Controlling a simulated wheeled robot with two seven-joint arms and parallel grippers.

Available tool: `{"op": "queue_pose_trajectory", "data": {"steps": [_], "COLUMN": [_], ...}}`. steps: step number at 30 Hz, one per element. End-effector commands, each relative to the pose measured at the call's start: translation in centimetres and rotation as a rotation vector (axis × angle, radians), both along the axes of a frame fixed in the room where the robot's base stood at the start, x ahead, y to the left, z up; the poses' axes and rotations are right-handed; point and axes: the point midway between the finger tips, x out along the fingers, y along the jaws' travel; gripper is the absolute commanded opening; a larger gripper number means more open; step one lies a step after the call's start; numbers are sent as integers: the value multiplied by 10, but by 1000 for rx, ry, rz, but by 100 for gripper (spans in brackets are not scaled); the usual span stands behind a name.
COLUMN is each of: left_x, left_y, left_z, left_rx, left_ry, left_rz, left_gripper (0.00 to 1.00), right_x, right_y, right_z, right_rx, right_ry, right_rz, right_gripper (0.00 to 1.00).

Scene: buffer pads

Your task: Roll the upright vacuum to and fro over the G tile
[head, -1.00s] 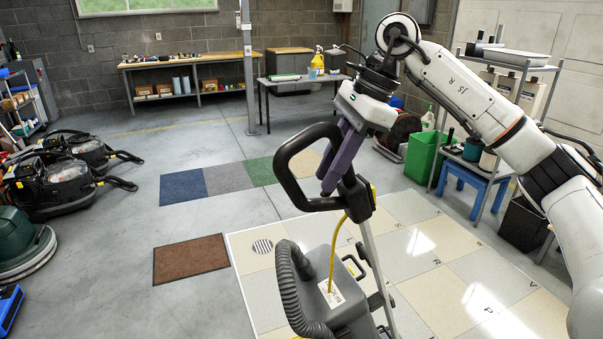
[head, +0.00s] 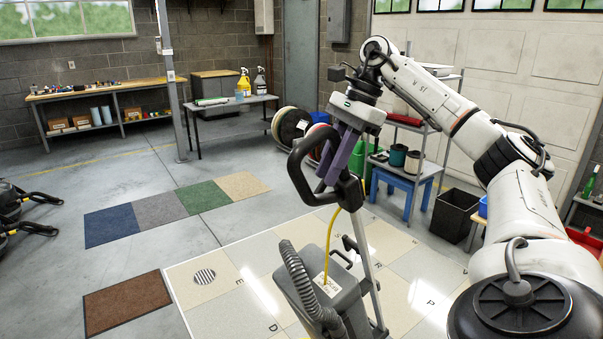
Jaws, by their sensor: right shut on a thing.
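The upright vacuum (head: 345,302) stands in the lower middle of the head view, with a grey body, a ribbed hose, a yellow cord and a black loop handle (head: 297,160). My right gripper (head: 328,180), with purple fingers, is shut on the handle near its lower grip. The vacuum's floor head is below the picture. The tiled floor panel (head: 252,262) lies under and around the vacuum, with letters such as E, D, P and R on its tiles. I cannot make out a G tile. My left gripper is not in view.
A brown mat (head: 127,302) lies left of the panel, and a strip of coloured carpet squares (head: 158,210) lies behind it. Floor machines (head: 12,212) stand at the left edge.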

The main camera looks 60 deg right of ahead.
Motion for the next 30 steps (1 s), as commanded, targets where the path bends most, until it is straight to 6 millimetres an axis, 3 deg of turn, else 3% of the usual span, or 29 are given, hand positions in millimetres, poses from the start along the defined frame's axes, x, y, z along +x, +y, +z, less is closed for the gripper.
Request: {"op": "queue_pose_trajectory", "data": {"steps": [1,6,19,20,22,30], "left_x": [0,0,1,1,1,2], "left_y": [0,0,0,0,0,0], "left_z": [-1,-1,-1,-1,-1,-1], "left_rx": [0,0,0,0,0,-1], "left_ry": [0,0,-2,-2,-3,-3], "left_rz": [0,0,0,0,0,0], "left_gripper": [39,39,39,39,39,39], "right_x": [-6,-14,-16,-16,-16,-16], "right_y": [-11,-22,-25,-25,-24,-21], "right_z": [3,4,5,5,5,2], "right_rx": [-7,-7,-7,-7,-5,-3], "right_ry": [-8,-10,-14,-14,-13,-6], "right_rz": [-25,-34,-39,-39,-37,-28], "right_gripper": [0,0,0,24,35,39]}}
